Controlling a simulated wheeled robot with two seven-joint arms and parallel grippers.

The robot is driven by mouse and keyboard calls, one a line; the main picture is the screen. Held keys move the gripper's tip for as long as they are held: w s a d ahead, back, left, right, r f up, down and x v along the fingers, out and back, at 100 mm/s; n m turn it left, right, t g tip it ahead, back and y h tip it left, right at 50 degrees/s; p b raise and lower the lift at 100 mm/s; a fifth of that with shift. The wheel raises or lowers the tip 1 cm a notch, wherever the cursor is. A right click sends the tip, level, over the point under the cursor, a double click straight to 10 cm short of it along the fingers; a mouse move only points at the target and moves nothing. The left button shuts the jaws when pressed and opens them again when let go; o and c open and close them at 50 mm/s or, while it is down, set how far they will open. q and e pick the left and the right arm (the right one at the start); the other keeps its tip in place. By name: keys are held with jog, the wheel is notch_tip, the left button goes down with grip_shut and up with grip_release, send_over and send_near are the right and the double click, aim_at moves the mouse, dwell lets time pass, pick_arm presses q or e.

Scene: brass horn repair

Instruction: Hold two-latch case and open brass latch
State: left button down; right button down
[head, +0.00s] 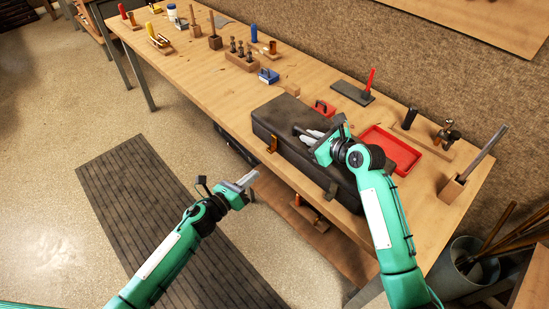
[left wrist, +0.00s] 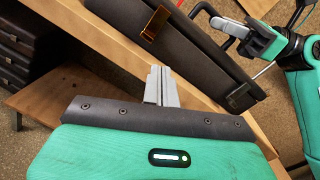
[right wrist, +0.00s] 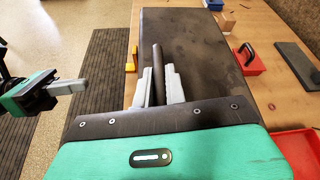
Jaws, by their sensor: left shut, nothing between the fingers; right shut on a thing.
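The dark two-latch case (head: 278,113) lies on the workbench along its front edge. Its brass latch (head: 272,145) is on the front side, left of a second, dark latch (head: 331,191). The brass latch also shows in the left wrist view (left wrist: 156,23) and at the case's edge in the right wrist view (right wrist: 131,60). My right gripper (head: 308,134) is over the case, shut on its dark handle (right wrist: 158,62). My left gripper (head: 253,175) is shut and empty, in front of the bench, apart from the case and below the brass latch in the head view.
A red tray (head: 417,160) lies behind the case at the right. A small red box (head: 324,107) and a dark slab with a red-handled tool (head: 353,92) are behind it. Several tools stand along the workbench (head: 205,75). The floor in front holds a dark mat (head: 150,220).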

pick_arm(q)
jog(key=s+d+n+t+y, duration=0.1)
jog(key=s+d+n+y, duration=0.1)
jog(key=n, duration=1.2)
jog(key=s+d, duration=0.1)
jog(key=s, duration=0.1)
jog(key=shift+s+d+r+n, duration=0.15)
jog(key=shift+s+d+n, duration=0.15)
jog(key=shift+s, duration=0.1)
jog(key=shift+w, duration=0.1)
jog(key=x, duration=1)
jog(key=shift+w, duration=0.15)
jog(key=w+a, duration=0.2)
jog(key=shift+w+a, duration=0.1)
jog(key=shift+a, duration=0.25)
jog(key=shift+w+a, duration=0.2)
jog(key=shift+w, duration=0.1)
